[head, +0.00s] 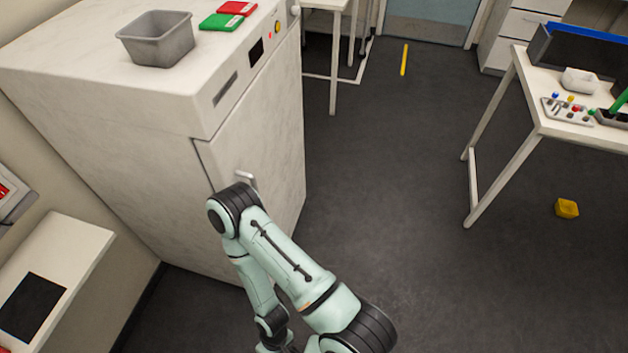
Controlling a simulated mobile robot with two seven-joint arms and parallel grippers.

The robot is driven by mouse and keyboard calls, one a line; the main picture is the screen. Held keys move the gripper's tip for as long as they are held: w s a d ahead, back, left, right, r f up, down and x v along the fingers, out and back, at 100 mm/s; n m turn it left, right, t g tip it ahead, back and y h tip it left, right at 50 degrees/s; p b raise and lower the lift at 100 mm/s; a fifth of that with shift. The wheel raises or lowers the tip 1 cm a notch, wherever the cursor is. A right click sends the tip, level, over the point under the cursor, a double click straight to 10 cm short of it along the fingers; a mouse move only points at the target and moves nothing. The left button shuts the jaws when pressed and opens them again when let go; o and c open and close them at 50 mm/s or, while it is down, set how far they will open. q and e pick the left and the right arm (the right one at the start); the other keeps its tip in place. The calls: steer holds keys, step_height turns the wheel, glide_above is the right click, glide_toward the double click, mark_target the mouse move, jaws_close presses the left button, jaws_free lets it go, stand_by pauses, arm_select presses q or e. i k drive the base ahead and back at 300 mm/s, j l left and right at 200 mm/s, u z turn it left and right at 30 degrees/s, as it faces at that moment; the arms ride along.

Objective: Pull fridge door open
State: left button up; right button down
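The fridge (130,130) is a white cabinet at the left. Its door (265,135) faces right and looks shut, with a thin dark seam along its left edge. A small light metal handle (246,179) sits on the door near that edge. One of my pale green arms rises from the bottom and bends in front of the lower door, just below the handle in the picture. It hides part of the lower door. Neither of my grippers can be made out; the bent arm's far end runs down out of the frame.
A grey bin (156,40) and red and green boxes (228,16) rest on the fridge top. A white table (585,128) stands at the right, with a yellow block (567,208) on the floor below. A low white surface (60,262) is at the left.

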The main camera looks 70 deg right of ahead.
mark_target(260, 144)
steer(key=z, duration=1.75)
steer(key=l+z, duration=0.15)
steer(key=z, duration=0.15)
